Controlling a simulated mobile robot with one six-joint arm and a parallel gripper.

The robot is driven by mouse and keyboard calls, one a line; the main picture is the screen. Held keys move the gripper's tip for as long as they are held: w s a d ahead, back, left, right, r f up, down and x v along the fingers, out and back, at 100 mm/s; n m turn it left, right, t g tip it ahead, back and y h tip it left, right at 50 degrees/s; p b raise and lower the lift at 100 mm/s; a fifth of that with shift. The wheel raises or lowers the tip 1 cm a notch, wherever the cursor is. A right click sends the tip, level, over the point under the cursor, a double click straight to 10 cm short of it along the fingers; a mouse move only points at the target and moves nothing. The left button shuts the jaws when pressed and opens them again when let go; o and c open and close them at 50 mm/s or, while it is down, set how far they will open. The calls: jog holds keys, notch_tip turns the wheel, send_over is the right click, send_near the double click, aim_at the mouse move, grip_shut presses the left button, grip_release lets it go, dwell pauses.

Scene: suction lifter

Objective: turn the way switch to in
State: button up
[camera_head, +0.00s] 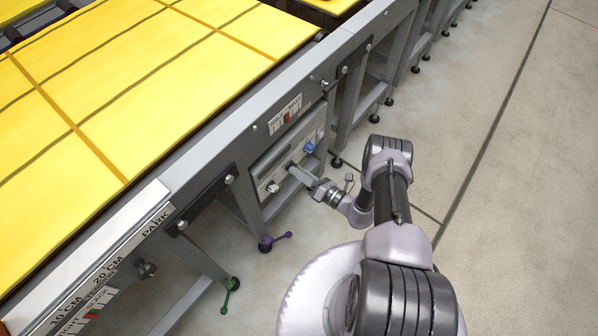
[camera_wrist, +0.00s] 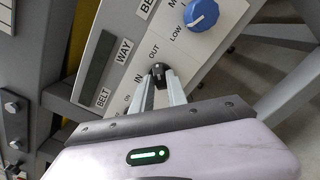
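The way switch (camera_wrist: 158,69) is a small dark knob on the light control panel, between the printed words IN and OUT, with WAY above left. My gripper (camera_wrist: 159,78) has one finger on each side of the knob, and the fingertips appear to press on it. Which word the knob points to is hard to tell, as the fingers cover part of it. In the head view my gripper (camera_head: 293,168) reaches the control panel (camera_head: 262,175) under the table's side rail, and the switch is mostly hidden there.
A blue knob (camera_wrist: 201,14) with LOW beside it sits right of the switch; it also shows in the head view (camera_head: 309,147). A pale knob (camera_head: 272,187) is at the panel's lower left. Open floor (camera_head: 500,190) lies right.

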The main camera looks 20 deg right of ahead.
grip_shut()
jog(key=shift+n, duration=0.3)
jog(key=shift+n+p, duration=0.4)
jog(key=shift+n, duration=8.2)
jog(key=o, duration=0.5)
grip_release()
